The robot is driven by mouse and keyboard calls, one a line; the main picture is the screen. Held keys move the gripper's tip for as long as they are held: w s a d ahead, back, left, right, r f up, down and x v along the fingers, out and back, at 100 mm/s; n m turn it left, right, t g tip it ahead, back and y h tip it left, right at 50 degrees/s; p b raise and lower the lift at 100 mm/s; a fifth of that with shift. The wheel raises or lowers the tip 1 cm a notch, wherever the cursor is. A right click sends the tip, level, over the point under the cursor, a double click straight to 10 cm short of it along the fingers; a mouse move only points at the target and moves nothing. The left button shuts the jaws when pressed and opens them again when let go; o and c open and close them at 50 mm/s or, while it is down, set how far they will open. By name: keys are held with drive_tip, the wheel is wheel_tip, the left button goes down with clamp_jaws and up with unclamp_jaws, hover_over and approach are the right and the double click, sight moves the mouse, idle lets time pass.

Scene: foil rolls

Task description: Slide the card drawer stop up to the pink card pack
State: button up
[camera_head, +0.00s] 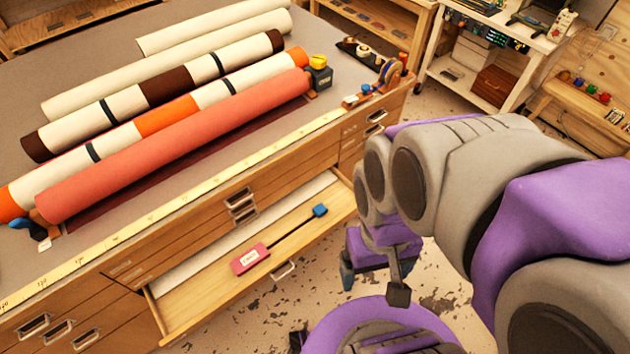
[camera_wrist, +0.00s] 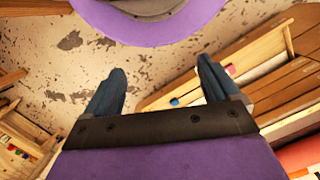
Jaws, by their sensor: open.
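The pink card pack (camera_head: 250,258) lies in the open wooden drawer (camera_head: 200,308). A thin black rail (camera_head: 290,231) runs from near the pack to the blue drawer stop (camera_head: 320,210) at the drawer's right part, well apart from the pack. The stop also shows in the wrist view (camera_wrist: 174,101), and the pack shows small there (camera_wrist: 231,70). My gripper (camera_wrist: 160,68) is open with nothing between its dark blue fingers. In the head view it hangs right of the drawer, over the floor, apart from the stop; the arm partly hides it.
Fabric rolls (camera_head: 180,140) lie on the bench top (camera_head: 95,75) above the drawer. A yellow measuring strip (camera_head: 190,194) runs along the bench's front edge. Scuffed floor (camera_head: 455,270) lies open around my arm. A white-topped shelf (camera_head: 510,25) stands at the back right.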

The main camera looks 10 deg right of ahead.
drive_tip(key=shift+w, duration=0.25)
drive_tip(key=shift+c, duration=1.4)
drive_tip(key=shift+n, duration=0.7)
drive_tip(key=w, duration=0.4)
drive_tip(key=w+f+p, duration=0.1)
drive_tip(key=w, duration=0.8)
drive_tip(key=shift+w+d+f+p, duration=0.1)
drive_tip(key=shift+w+f+p, duration=0.2)
drive_tip(key=shift+f+p, duration=0.05)
drive_tip(key=shift+c, duration=0.2)
drive_tip(key=n+t+p, duration=0.2)
drive_tip(key=n+p, duration=0.2)
hover_over(320, 209)
wheel_tip(320, 209, down, 28)
wheel_tip(320, 209, down, 19)
drive_tip(key=shift+r+b, duration=0.15)
drive_tip(key=shift+b, duration=0.5)
drive_tip(key=shift+c, duration=0.4)
clamp_jaws()
